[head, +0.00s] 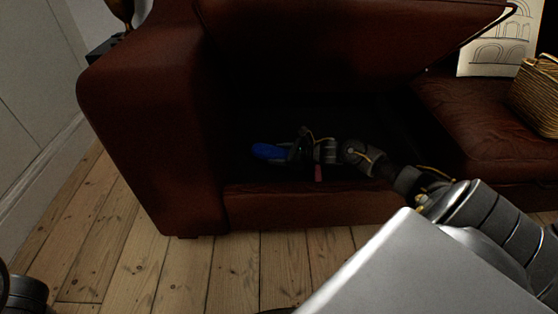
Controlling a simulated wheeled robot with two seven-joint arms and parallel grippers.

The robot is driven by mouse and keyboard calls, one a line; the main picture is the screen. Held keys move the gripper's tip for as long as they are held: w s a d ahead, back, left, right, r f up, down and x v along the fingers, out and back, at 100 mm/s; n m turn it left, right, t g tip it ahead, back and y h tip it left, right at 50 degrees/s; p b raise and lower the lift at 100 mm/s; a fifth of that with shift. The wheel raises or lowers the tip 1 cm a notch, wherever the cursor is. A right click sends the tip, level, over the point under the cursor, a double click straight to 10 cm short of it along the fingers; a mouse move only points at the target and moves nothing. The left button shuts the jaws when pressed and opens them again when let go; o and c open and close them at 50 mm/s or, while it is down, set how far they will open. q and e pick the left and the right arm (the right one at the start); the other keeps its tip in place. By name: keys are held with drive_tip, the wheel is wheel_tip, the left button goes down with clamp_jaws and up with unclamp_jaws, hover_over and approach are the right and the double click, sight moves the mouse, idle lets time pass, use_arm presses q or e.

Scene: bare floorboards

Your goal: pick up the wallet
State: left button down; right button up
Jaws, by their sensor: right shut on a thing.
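A blue thing (267,151), which looks like the wallet, is in the dark storage space under the raised sofa seat. My right arm reaches into this space from the right. My right gripper (284,152) is shut on the blue thing at its right end. The shadow hides the finer outline of the fingers and what lies under the blue thing. My left gripper is not in view.
The brown leather sofa (150,120) has its left seat (330,35) tilted up over the open space. A front rail (300,208) borders it. A small pink thing (318,173) shows beside my right wrist. A wicker basket (537,95) stands on the right seat. Bare floorboards (235,270) lie in front.

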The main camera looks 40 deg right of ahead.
drive_tip(key=shift+w+d+f+b, duration=0.15)
drive_tip(key=shift+w+f+b, duration=0.15)
drive_tip(key=shift+f, duration=0.1)
wheel_tip(320, 180, down, 3)
drive_tip(key=b, duration=0.2)
drive_tip(key=shift+f+b, duration=0.15)
drive_tip(key=shift+b, duration=0.2)
drive_tip(key=shift+r, duration=0.2)
drive_tip(key=shift+f, duration=0.15)
drive_tip(key=o, duration=1)
